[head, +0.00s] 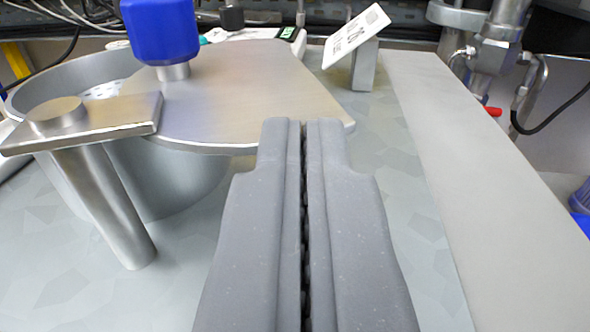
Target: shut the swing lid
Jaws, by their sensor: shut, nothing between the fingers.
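The swing lid (245,90) is a flat metal plate with a blue knob (160,30) on it. A flat arm (110,122) joins it to a metal post (108,200) in front of the drum. The lid is swung to the right, so it covers only part of the round metal drum (175,180) and leaves an opening at its left. My gripper (303,122) is shut and empty. Its tips show at the lid's front right edge; I cannot tell whether they touch it.
A tilted white sign (355,38) on a metal block stands behind the lid. A long grey raised strip (480,180) runs along the right. Metal pipework (500,45) stands at the back right.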

